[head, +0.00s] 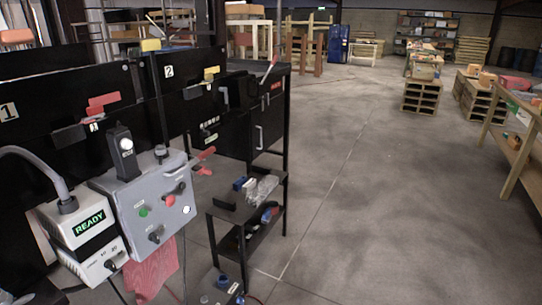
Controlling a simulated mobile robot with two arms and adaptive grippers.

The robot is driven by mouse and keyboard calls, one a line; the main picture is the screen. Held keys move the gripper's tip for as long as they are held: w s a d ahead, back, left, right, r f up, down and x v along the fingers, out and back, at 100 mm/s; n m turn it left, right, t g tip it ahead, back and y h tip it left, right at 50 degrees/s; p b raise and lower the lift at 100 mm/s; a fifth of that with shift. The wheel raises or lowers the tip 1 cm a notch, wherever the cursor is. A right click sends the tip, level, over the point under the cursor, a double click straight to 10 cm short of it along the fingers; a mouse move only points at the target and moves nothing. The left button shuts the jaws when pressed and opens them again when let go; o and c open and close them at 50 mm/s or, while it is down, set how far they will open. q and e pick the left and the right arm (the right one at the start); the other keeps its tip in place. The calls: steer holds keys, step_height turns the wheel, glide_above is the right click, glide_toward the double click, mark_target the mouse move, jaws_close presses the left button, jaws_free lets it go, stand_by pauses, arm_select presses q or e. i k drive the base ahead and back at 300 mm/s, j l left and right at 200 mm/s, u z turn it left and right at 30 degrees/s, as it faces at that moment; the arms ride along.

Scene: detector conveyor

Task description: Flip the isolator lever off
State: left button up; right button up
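I cannot tell for certain which part is the isolator lever. A thin lever (269,69) with a reddish tip slants up at the top right of the black panel row, above a small red label (276,86) too small to read. A grey control box (128,204) at the left carries a red and black handle (176,188), a green button (143,212) and a dark knob (156,234). Neither of my grippers shows in the head view.
A white unit (84,233) reading READY stands left of the grey box, with a grey hose. A black shelf cart (228,217) holding small parts stands in front of the black cabinet (268,125). Open floor (370,210) lies to the right, before pallets (425,95) and a wooden bench (520,150).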

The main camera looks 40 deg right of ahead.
mark_target(207, 152)
steer(key=z, duration=0.85)
